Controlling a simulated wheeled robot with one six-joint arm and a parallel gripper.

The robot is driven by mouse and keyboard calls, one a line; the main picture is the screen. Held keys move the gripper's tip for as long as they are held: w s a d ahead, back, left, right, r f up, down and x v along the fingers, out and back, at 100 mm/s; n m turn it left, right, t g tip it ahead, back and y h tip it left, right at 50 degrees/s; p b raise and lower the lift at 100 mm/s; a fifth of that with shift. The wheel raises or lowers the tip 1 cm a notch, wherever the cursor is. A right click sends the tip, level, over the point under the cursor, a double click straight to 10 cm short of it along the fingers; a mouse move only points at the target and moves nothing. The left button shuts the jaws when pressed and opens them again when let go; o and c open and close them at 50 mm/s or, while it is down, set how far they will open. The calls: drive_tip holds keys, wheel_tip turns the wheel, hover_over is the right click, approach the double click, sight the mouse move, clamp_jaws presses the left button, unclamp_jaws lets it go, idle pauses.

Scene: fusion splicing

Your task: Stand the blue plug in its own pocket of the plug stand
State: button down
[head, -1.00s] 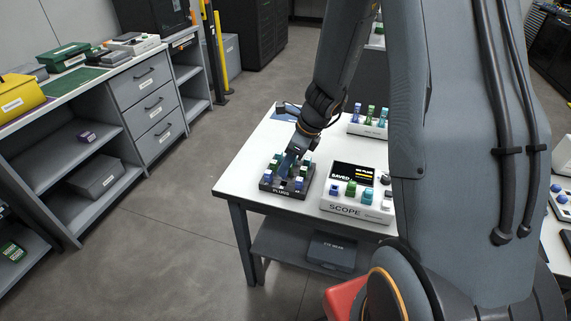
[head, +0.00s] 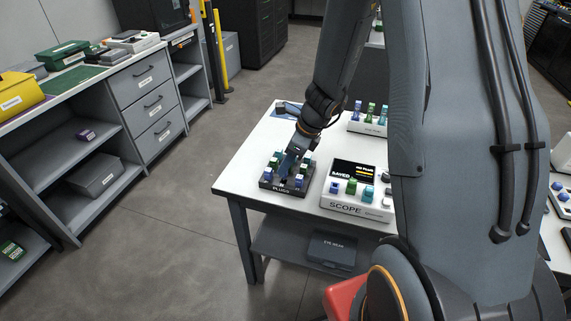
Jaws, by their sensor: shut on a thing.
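The dark plug stand (head: 281,190), labelled PLUGS, sits at the near left of the white table. Several green, blue and white-marked plugs stand in its pockets. My gripper (head: 286,172) points down over the middle of the stand, among the standing plugs. It is shut on the blue plug, which shows only as a small blue patch at the fingertips. The plug's lower end and the pocket under it are hidden by the fingers and the neighbouring plugs. I cannot tell whether the plug touches the stand.
The white SCOPE unit (head: 344,208) stands just right of the stand, with a screen reading SAVED and several plugs on it. Another white holder (head: 368,129) with upright plugs is behind. The table (head: 240,165) is bare left of the stand.

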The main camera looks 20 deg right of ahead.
drive_tip(key=shift+f+b, duration=1.1)
drive_tip(key=shift+f, duration=0.2)
idle(1.3)
drive_tip(key=c, duration=1.6)
unclamp_jaws()
drive_tip(key=shift+r, duration=0.1)
wheel_tip(320, 180, up, 6)
drive_tip(key=p, duration=0.6)
